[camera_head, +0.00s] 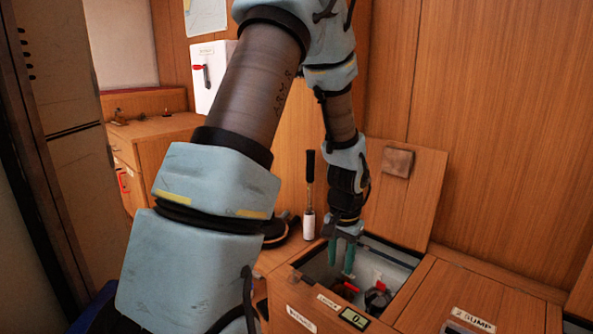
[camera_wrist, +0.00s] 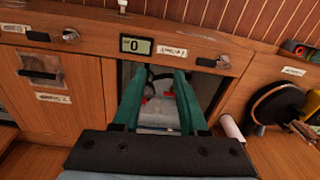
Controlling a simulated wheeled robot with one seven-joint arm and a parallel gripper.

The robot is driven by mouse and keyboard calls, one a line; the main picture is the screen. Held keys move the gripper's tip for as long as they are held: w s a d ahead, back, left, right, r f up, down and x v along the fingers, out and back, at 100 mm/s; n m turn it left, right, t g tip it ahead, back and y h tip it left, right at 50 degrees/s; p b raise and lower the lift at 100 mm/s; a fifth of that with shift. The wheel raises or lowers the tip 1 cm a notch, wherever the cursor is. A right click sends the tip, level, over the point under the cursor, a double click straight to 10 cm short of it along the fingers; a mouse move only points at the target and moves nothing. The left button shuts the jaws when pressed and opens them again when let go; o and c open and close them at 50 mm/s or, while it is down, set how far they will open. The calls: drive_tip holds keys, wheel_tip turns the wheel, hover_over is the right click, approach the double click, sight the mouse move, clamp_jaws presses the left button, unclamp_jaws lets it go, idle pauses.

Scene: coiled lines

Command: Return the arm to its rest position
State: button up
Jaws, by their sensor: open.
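My arm crosses the head view from the lower left, bends at the top and comes down to my gripper (camera_head: 343,258). The gripper points down over an open locker (camera_head: 401,258) in the wooden bench. Its green fingers are apart with nothing between them. In the wrist view the two fingers of my gripper (camera_wrist: 160,80) reach over the locker opening, with a gap between them. Red and dark items (camera_head: 377,299) lie inside the locker, partly hidden by its front edge.
The locker's wooden lid (camera_head: 425,185) stands raised against the back wall. A black-handled white cylinder (camera_head: 309,222) and a dark round object (camera_head: 275,233) stand left of the locker. A small display (camera_head: 354,318) sits on its front edge. A closed hatch labelled "2 DUMP" (camera_head: 474,319) is at right.

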drive_tip(key=s+a+r+n+t, duration=0.1)
drive_tip(key=s+a+r+n, duration=0.3)
drive_tip(key=a, duration=0.5)
drive_tip(key=s+a+r+n, duration=0.35)
drive_tip(key=a+r, duration=0.25)
drive_tip(key=a, duration=0.2)
wheel_tip(320, 180, up, 26)
drive_tip(key=m+p, duration=0.1)
drive_tip(key=p, duration=2.4)
drive_tip(key=shift+p, duration=0.4)
drive_tip(key=shift+o, duration=0.2)
drive_tip(key=shift+s+a, duration=0.1)
